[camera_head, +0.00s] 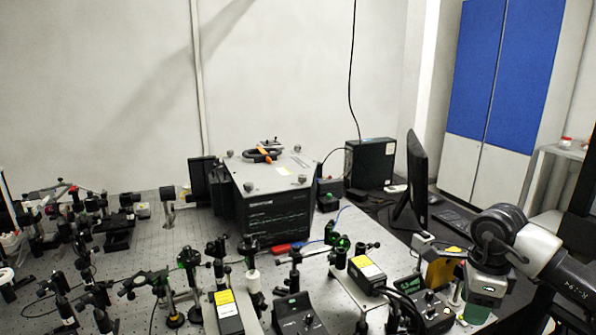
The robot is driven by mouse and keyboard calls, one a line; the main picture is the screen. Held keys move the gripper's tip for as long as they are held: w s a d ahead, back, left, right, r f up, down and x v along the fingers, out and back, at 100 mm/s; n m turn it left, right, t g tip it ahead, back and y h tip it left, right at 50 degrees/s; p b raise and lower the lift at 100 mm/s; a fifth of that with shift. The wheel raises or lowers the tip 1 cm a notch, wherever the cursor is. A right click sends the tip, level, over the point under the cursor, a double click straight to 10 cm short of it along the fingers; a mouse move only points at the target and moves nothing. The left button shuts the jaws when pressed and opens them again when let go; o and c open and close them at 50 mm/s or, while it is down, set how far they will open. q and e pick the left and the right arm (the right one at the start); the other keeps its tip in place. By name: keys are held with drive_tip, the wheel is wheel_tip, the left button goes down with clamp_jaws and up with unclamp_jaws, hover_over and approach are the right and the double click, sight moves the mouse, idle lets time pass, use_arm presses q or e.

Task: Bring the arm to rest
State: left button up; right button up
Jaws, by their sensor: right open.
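My right arm (548,258), white and dark grey, comes in from the right edge. Its wrist bends down over the right end of the bench, beside a yellow and grey device. My right gripper (478,312) is at the low end of this arm, open, with its fingers small and partly lost against the things behind. I see nothing held in it. My left gripper is not in view.
The perforated optical bench (140,262) carries many black posts and mounts. A large dark spectrometer box (270,205) stands at its middle. Control boxes (300,315) and cables crowd the front. A monitor (417,180) and keyboard (455,220) stand behind my right arm.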

drive_tip(key=s+a+f+y, duration=0.1)
drive_tip(key=s+a+y, duration=0.1)
drive_tip(key=a+y, duration=0.65)
drive_tip(key=s+a+f+y, duration=0.1)
drive_tip(key=a+f+y, duration=0.15)
drive_tip(key=a, duration=1.15)
drive_tip(key=s+a+r+m+t+y, duration=0.2)
drive_tip(key=a+r+m+t+y, duration=0.3)
drive_tip(key=r+m+t+y, duration=0.6)
drive_tip(key=s+d+f+m+t+h, duration=0.1)
drive_tip(key=d+f+m+t+h, duration=0.1)
drive_tip(key=d+f+m+h, duration=0.8)
drive_tip(key=s+d+f+m+t+h, duration=0.25)
drive_tip(key=f+m+h, duration=0.25)
drive_tip(key=m+h, duration=1)
drive_tip(key=s+d+f+m+g+y, duration=0.2)
drive_tip(key=s+f+m+g, duration=0.45)
drive_tip(key=s, duration=0.35)
drive_tip(key=s+d+f+m+g+y, duration=0.1)
drive_tip(key=s+f+m+g, duration=0.4)
drive_tip(key=s+f, duration=0.3)
wheel_tip(320, 180, down, 26)
drive_tip(key=s+g, duration=0.2)
drive_tip(key=s, duration=0.1)
drive_tip(key=s+d+f+g, duration=0.1)
drive_tip(key=s+d+f, duration=0.2)
drive_tip(key=s+f, duration=1.1)
drive_tip(key=shift+s+f, duration=0.4)
drive_tip(key=shift+s, duration=0.15)
